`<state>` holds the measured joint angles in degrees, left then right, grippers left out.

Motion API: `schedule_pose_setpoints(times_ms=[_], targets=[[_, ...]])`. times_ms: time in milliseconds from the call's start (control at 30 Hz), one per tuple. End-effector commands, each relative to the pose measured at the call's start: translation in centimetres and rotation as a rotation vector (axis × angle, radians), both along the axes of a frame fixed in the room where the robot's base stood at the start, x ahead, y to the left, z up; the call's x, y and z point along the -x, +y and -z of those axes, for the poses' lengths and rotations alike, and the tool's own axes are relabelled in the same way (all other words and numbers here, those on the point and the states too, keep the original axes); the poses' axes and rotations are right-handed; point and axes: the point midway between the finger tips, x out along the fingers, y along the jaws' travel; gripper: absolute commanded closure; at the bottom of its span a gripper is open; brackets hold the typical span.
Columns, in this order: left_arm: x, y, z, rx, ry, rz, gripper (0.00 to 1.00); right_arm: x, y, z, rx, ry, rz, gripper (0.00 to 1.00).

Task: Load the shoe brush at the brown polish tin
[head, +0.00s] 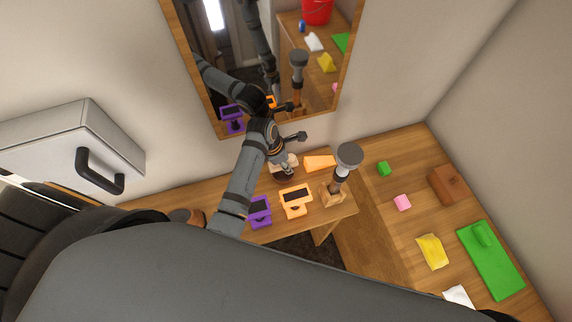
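My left arm comes in from the lower left over the wooden bench, and its gripper (285,163) is low over the bench below the mirror. A small pale and dark thing lies at or under the gripper; I cannot tell if it is the shoe brush, a tin or part of the gripper. The finger gap is too small and hidden to read. A brown rounded thing (188,216) shows at the bench's left, partly hidden by my body; I cannot tell if it is the brown polish tin. My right gripper is not in view.
An orange stand (296,203), purple stand (259,212) and orange wedge (320,162) are near the arm. A grey-headed post (348,158) stands on a wooden block. The right bench holds a brown block (447,185), green mat (492,262) and yellow cloth (432,251). A mirror (335,100) is behind.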

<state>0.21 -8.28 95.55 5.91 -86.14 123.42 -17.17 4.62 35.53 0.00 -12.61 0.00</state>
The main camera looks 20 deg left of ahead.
Motion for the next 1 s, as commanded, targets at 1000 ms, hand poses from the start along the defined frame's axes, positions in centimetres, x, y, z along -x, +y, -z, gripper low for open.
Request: schedule_pose_setpoints(times_ms=[1000], targets=[[-0.1,0.0,-4.2,0.000,-0.001,0.000,0.88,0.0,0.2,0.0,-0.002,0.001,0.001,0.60]])
